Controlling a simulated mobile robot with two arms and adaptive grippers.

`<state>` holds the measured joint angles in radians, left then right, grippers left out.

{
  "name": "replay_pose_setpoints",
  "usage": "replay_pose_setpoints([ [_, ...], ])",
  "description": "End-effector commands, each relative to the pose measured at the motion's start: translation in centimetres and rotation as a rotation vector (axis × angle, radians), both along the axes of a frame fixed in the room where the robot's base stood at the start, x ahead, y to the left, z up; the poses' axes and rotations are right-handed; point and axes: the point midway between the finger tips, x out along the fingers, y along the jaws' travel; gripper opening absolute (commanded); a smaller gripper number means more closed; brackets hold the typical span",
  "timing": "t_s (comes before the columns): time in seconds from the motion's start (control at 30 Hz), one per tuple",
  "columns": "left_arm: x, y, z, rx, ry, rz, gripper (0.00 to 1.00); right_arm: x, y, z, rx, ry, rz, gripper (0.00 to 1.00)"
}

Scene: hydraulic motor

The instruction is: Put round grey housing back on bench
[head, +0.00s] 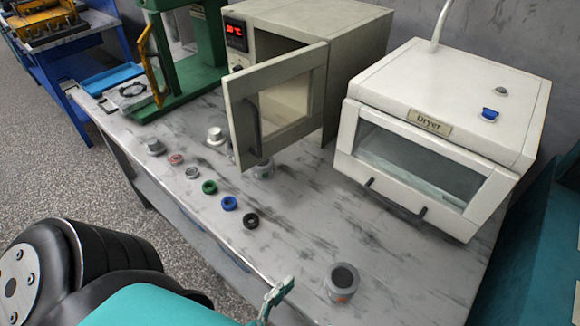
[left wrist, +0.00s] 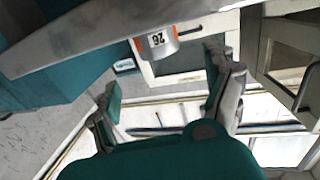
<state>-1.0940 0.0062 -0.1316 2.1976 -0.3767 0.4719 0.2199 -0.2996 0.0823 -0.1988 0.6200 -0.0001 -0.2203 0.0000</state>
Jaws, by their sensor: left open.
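A round grey housing (head: 342,282) with an open top and an orange mark stands upright near the front edge of the marbled bench (head: 300,225). In the left wrist view the housing (left wrist: 158,42) appears upside down, with a white label reading 26 and an orange patch. My left gripper (left wrist: 163,88) is open and empty, its two fingers apart, with the housing beyond them. In the head view part of my left gripper (head: 279,293) shows just left of the housing, apart from it. My right gripper is not in view.
The white dryer (head: 430,130) stands behind the housing. An oven door (head: 275,105) hangs open over the bench. Several small rings and caps, including a blue ring (head: 229,203) and a black ring (head: 251,220), lie left of centre. The bench around the housing is clear.

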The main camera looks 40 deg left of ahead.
Motion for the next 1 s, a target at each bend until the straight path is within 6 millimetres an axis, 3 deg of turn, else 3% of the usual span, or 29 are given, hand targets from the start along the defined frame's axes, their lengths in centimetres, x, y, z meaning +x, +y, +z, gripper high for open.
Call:
replay_pose_setpoints([
  [0.2, -2.6, 0.6, 0.2, 0.0, 0.002, 0.0, 0.86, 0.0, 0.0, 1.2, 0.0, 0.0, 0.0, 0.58],
  [0.47, -3.0, 0.7, 0.0, 0.0, 0.0, 0.0, 0.86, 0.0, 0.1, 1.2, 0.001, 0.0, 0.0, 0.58],
  [0.57, -2.9, 0.7, -1.5, 0.002, 0.027, 0.001, 0.86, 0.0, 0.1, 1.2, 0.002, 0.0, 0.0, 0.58],
  [0.67, -3.0, 0.6, -5.7, 0.011, 0.111, 0.003, 0.86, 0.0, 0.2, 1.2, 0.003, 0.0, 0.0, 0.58],
  [0.77, -3.3, 0.5, -12.3, 0.031, 0.246, 0.006, 0.86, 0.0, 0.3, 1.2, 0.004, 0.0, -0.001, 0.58],
  [0.87, -4.3, 0.7, -21.4, 0.067, 0.444, 0.006, 0.86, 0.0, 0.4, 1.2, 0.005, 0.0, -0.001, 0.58],
  [0.9, -4.9, 0.9, -25.4, 0.088, 0.536, 0.006, 0.86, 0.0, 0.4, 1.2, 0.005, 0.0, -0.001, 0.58],
  [1.0, -7.2, 2.1, -34.1, 0.146, 0.765, 0.005, 0.86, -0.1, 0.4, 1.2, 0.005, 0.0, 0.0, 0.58],
])
